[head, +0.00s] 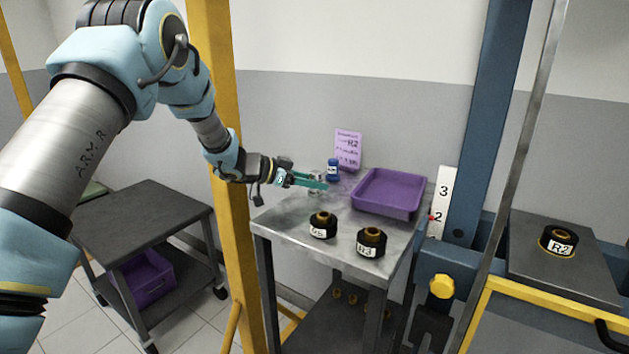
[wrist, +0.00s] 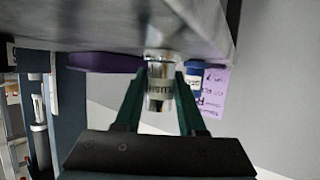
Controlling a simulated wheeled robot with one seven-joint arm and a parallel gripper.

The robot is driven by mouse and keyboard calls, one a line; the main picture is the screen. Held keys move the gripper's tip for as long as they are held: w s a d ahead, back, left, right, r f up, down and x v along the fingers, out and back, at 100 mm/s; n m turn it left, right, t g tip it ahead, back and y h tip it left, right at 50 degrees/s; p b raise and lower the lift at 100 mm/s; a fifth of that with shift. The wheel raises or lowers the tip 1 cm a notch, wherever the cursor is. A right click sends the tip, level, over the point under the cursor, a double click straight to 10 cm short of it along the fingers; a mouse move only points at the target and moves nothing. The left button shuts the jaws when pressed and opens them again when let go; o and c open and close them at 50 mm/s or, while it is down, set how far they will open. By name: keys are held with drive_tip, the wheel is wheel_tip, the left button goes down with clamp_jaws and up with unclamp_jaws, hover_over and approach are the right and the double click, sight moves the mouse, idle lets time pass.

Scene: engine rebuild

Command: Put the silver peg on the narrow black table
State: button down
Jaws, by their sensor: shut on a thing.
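The silver peg (wrist: 160,75) is a short metal cylinder with a dark-lettered label, partly readable as "LUSH". My gripper (wrist: 161,88) is shut on it, with one teal finger on each side. In the head view my gripper (head: 314,181) is at the back left of the grey metal table (head: 288,222), and the peg shows only small between its fingers. I cannot tell whether the peg touches the tabletop. A black-topped table (head: 535,283) at the right bears a black part marked R2 (head: 559,241). Another dark cart (head: 140,222) stands at the left.
The metal table holds two black ringed parts (head: 323,225) (head: 371,242), a purple tray (head: 390,193), a blue bottle (head: 333,171) and a purple sign (head: 348,148). A yellow post (head: 228,200) and a blue column (head: 487,110) flank it. The left cart's top is mostly clear.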

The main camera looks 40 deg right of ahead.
drive_tip(key=c, duration=0.5)
unclamp_jaws()
drive_tip(key=shift+f, duration=0.1)
drive_tip(key=shift+a, duration=0.1)
drive_tip(key=b+v, duration=0.2)
drive_tip(key=v, duration=1)
drive_tip(key=shift+w, duration=0.1)
